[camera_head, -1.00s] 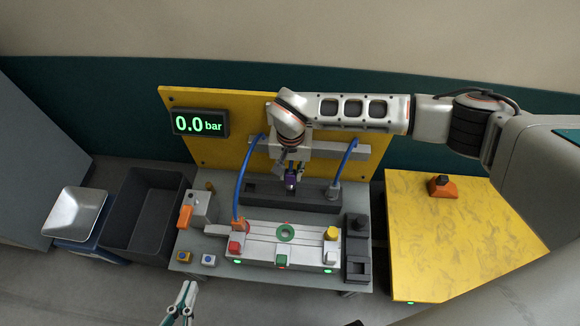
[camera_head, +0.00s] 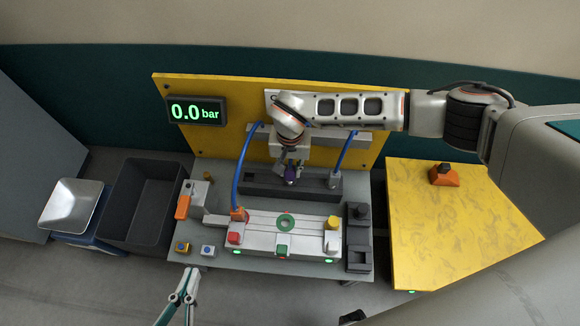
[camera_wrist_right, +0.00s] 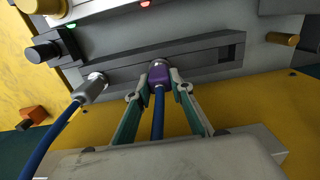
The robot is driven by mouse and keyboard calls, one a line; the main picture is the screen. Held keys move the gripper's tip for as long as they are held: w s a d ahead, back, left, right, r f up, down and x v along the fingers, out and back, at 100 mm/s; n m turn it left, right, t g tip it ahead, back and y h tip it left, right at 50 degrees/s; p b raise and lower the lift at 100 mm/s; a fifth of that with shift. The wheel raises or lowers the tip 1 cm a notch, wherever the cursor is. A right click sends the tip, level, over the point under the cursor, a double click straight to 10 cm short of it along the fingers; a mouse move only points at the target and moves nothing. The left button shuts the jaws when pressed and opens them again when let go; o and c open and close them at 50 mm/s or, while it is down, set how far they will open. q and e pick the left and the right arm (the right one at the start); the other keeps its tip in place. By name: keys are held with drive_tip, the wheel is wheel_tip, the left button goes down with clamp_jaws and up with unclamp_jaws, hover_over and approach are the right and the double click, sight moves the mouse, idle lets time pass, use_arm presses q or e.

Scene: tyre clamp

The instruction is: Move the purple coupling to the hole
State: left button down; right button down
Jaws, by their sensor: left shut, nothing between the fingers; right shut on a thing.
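The purple coupling (camera_head: 291,177) is on the end of a blue hose. My right gripper (camera_wrist_right: 157,84) is shut on it, one finger on each side; the gripper also shows in the head view (camera_head: 291,168). The coupling's metal tip points at the long dark rack (camera_head: 318,187). In the right wrist view the purple coupling (camera_wrist_right: 160,75) is at the rack's edge; I cannot tell whether its tip is inside a hole. A dark rectangular opening (camera_wrist_right: 228,52) is in the rack beside it. My left gripper (camera_head: 187,286) is shut and empty in front of the bench.
A second hose connector (camera_wrist_right: 92,88) stands in the rack beside the coupling. The clamp fixture (camera_head: 260,243) with a green ring (camera_head: 286,221) lies in front. A yellow panel (camera_head: 230,140) with a 0.0 bar display stands behind. A dark bin (camera_head: 147,205) is at left, a yellow table (camera_head: 455,225) at right.

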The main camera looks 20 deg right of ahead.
drive_tip(key=c, duration=1.7)
unclamp_jaws()
wheel_tip(320, 180, up, 12)
